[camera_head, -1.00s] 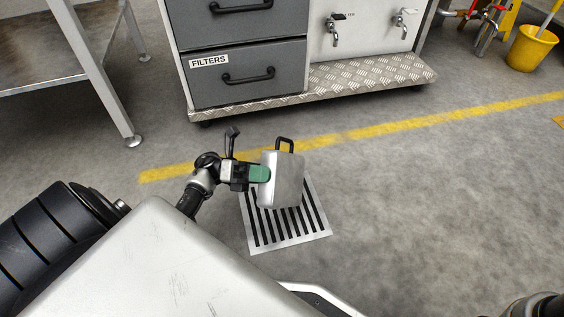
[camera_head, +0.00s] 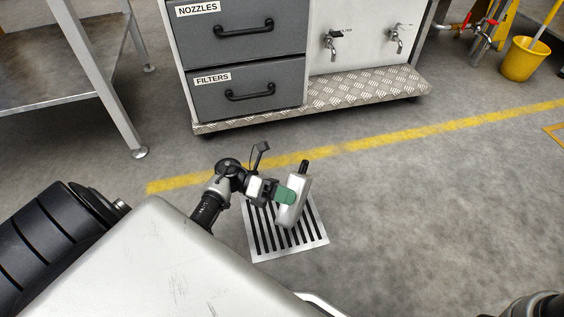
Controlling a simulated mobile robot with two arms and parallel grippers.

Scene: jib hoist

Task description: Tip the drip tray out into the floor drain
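The drip tray (camera_head: 293,206) is a light metal tray with a dark handle at its far end. It is steeply tilted, nearly on edge, above the floor drain (camera_head: 275,246), a pale square plate with dark slots. My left gripper (camera_head: 284,195), with green finger pads, is shut on the tray's left side. The tray hides part of the drain. The tray's inside and any liquid cannot be made out. Part of my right arm (camera_head: 535,306) shows at the bottom right corner; its gripper is out of view.
A drawer cabinet (camera_head: 250,60) with taps and a tread-plate ledge (camera_head: 340,97) stands behind the drain. A metal table (camera_head: 50,75) stands at left. A yellow bucket (camera_head: 525,60) is at far right. The floor right of the drain is clear.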

